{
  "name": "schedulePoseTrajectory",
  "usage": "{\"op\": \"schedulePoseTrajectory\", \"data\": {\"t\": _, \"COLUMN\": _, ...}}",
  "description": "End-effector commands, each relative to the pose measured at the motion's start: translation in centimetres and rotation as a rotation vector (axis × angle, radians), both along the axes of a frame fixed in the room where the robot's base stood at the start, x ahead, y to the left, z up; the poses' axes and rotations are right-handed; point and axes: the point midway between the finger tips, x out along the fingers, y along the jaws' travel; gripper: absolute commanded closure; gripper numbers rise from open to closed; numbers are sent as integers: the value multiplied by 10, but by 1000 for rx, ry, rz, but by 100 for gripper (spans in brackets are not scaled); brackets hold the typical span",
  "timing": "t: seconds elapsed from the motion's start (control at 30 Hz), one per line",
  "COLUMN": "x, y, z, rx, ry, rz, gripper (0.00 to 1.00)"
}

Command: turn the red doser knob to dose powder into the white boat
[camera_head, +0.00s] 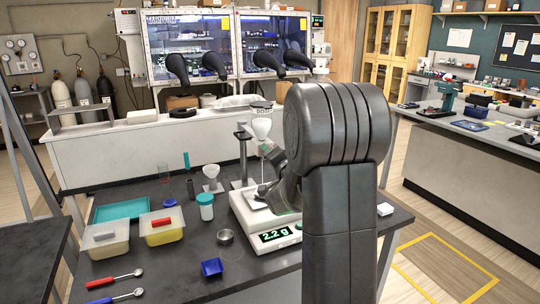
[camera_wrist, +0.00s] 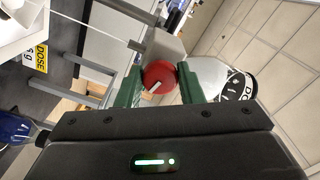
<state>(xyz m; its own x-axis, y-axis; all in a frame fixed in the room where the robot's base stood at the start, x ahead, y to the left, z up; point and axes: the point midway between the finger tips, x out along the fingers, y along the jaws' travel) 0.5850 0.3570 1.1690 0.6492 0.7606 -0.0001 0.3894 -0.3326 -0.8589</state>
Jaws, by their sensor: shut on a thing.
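The red doser knob (camera_wrist: 158,77) is in the middle of the wrist view, with a pale line across its face. My gripper (camera_wrist: 157,88) is shut on it, one green finger on either side. In the head view the doser's white funnel (camera_head: 262,128) stands above the white scale (camera_head: 262,232), whose display reads 2.2 g. A small dark part of my gripper (camera_head: 285,190) shows beside the scale. My arm hides the knob there. The white boat cannot be made out clearly behind my gripper.
A glove box (camera_head: 230,45) stands behind.

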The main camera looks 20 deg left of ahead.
Motion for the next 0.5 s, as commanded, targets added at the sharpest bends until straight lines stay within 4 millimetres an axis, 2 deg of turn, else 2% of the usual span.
{"op": "schedulePoseTrajectory", "data": {"t": 0.5, "x": 0, "y": 0, "z": 1, "rx": 318, "ry": 376, "rz": 0, "gripper": 89}}
